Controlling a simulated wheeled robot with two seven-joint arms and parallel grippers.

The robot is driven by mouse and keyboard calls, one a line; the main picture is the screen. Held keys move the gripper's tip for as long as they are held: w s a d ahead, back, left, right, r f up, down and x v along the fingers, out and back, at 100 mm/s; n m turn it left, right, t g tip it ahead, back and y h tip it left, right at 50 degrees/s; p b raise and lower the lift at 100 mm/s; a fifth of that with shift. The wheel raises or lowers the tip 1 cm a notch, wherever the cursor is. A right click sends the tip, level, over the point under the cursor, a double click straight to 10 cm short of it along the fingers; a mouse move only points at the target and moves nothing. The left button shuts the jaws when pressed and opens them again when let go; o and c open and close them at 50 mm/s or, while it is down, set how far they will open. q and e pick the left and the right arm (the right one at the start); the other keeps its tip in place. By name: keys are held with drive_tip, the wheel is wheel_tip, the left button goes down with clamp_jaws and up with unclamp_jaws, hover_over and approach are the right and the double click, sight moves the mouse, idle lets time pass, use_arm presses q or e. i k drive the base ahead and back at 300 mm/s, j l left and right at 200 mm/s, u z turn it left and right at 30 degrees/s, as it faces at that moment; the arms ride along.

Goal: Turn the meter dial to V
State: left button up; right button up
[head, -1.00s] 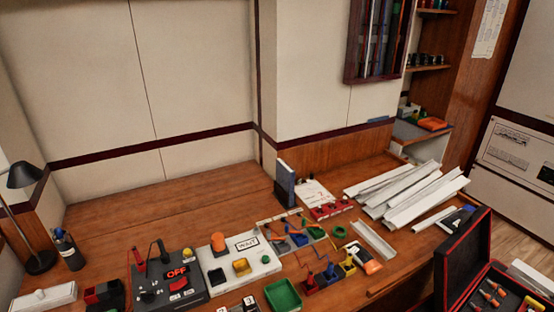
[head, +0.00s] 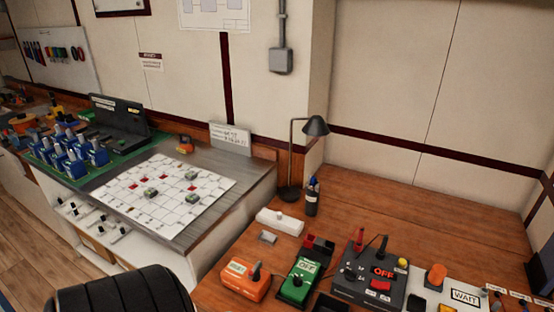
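A dark grey box (head: 370,280) that looks like the meter sits on the wooden bench at the lower right of the head view. It has a lit red "OFF" display (head: 384,272), a red button (head: 380,285), and a red and a black probe standing at its back. A small dark dial (head: 350,274) with pale marks around it is on its left part. Its pointer and letters are too small to read. Neither of my grippers shows in the head view.
Left of the meter are a green box (head: 298,277) marked "OFF" and an orange box (head: 245,281). A white "WAIT" panel (head: 464,297) is to its right. A lamp (head: 314,127) and pen cup (head: 312,203) stand behind. The bench at the back right is bare.

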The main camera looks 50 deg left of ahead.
sight(298, 282)
drive_tip(key=u, duration=1.4)
